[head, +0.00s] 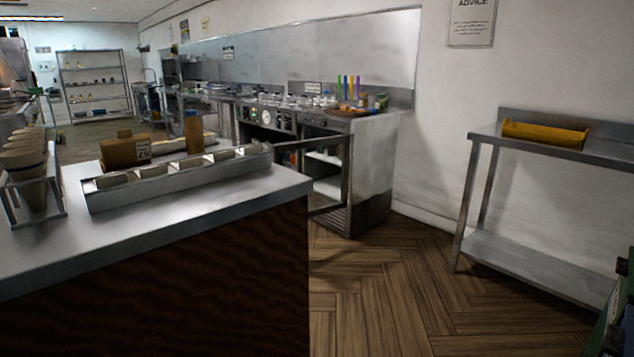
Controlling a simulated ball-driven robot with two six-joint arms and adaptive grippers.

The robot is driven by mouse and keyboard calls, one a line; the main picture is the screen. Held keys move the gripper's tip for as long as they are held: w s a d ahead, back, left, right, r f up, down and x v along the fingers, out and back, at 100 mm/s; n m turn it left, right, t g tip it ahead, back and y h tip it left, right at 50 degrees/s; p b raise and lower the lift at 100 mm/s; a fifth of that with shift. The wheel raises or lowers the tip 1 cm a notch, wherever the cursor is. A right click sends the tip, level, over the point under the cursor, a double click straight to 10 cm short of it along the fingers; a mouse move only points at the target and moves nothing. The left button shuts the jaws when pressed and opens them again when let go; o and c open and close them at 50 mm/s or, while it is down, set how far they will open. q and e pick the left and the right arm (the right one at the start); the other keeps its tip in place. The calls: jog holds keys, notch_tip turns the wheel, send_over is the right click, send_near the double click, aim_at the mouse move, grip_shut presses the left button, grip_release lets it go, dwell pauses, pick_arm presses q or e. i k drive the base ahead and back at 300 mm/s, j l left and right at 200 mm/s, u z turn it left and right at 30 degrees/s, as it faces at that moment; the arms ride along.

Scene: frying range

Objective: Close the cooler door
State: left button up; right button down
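The cooler (372,170) is a steel under-counter unit at the end of the long counter along the back wall, in the middle of the head view. Its door (346,172) is a dark frame that stands open, swung out toward the aisle. Pale shelves or contents (325,158) show inside the opening. The near counter hides the lower left part of the door. Neither of my grippers is in view.
A near counter (240,196) with a steel condiment tray (130,190), a brown box (124,152) and a cone rack (32,205) fills the left. A steel table (545,262) with a yellow tray (545,134) stands right. Wooden floor (400,285) between them is clear.

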aim_at(279, 149)
jog(key=i+l+z, duration=0.1)
jog(key=i+z, duration=0.3)
jog(key=i, duration=0.15)
jog(key=i+l+z, duration=0.15)
jog(key=i+z, duration=0.15)
jog(key=i, duration=0.25)
jog(key=i+z, duration=0.3)
jog(key=i, duration=0.25)
jog(key=i+u, duration=0.3)
jog(key=i, duration=0.45)
jog(key=i+l+u, duration=0.1)
jog(key=i+u, duration=0.2)
jog(key=i, duration=0.4)
